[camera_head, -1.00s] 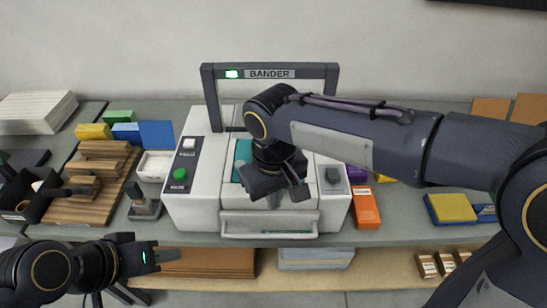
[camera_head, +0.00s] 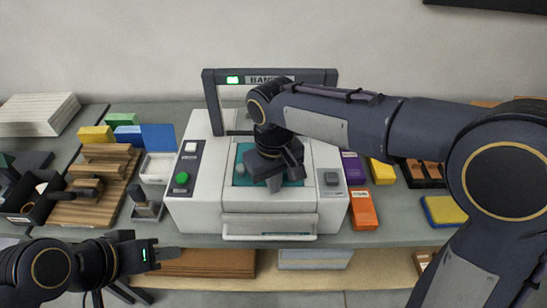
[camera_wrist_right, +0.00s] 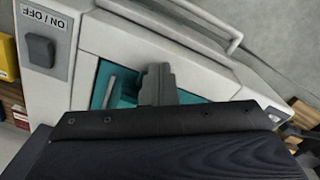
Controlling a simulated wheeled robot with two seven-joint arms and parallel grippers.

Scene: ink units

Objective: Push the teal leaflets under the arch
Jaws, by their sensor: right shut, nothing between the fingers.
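The teal leaflets (camera_head: 243,153) lie in the bed of the white banding machine (camera_head: 210,205), in front of the dark arch (camera_head: 207,95). My right gripper (camera_head: 288,182) is over them and hides their middle. It is shut and empty, pointing down. In the right wrist view teal (camera_wrist_right: 100,85) shows on both sides of the gripper's fingers (camera_wrist_right: 157,85). I cannot tell whether the fingertips touch the leaflets. My left gripper (camera_head: 170,254) hangs low at the front left, away from the machine, and its finger gap is unclear.
A green button (camera_head: 181,179) is on the machine's left side and a dark ON/OFF switch (camera_head: 331,178) on its right. An orange box (camera_head: 362,210) and a purple box (camera_head: 352,168) stand close right. Wooden boards (camera_head: 95,190) lie left. A handle bar (camera_head: 268,237) crosses the machine's front.

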